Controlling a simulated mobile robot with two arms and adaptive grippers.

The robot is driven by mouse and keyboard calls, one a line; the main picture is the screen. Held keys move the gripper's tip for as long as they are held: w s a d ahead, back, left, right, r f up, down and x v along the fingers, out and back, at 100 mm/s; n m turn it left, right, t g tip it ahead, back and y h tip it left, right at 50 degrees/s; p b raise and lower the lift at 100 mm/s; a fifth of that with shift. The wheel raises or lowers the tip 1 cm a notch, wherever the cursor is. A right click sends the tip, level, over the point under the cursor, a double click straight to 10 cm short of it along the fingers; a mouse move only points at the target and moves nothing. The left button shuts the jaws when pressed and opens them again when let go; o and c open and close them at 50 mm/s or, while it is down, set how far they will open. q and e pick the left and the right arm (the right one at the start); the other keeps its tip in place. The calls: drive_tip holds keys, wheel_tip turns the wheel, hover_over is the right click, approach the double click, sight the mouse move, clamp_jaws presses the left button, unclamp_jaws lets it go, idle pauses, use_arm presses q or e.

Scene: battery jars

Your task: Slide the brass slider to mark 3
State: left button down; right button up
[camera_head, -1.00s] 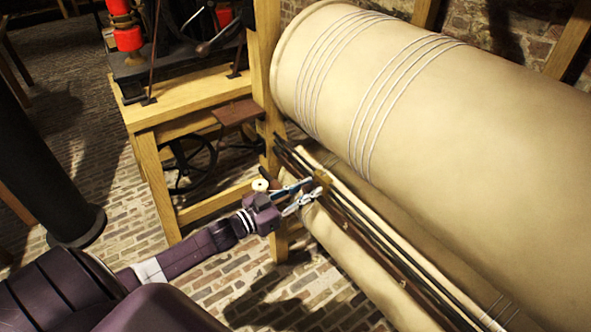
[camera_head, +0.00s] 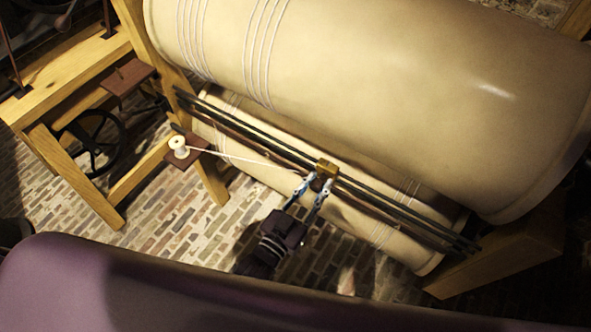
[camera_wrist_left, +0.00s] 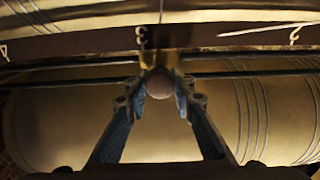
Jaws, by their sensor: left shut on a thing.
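The brass slider (camera_head: 327,168) sits on the dark rails (camera_head: 250,133) in front of the lower roller, well along from their left end. My left gripper (camera_head: 318,185) is shut on its round knob, which shows between the fingertips in the left wrist view (camera_wrist_left: 160,84). There, the brass body (camera_wrist_left: 165,60) is partly hidden behind the knob. The scale strip (camera_wrist_left: 200,36) above carries a 4 at left, mark 3 (camera_wrist_left: 141,37) near the middle and a 2 at right. The slider is close to mark 3, slightly right of it. My right gripper is not seen.
A white spool (camera_head: 179,146) stands on a small bracket at left, with a cord (camera_head: 240,158) running to the slider. The large cream drum (camera_head: 380,80) lies above the rails, the lower roller (camera_head: 385,234) below. Wooden posts bound both ends.

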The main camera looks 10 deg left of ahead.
use_arm(q)
drive_tip(key=shift+s+d, duration=0.25)
drive_tip(key=shift+d, duration=0.25)
drive_tip(key=shift+s+d, duration=0.2)
drive_tip(key=shift+d, duration=0.25)
drive_tip(key=c, duration=1.6)
unclamp_jaws()
drive_tip(key=v, duration=1.2)
drive_tip(key=shift+a+f, duration=0.1)
drive_tip(key=shift+f, duration=0.1)
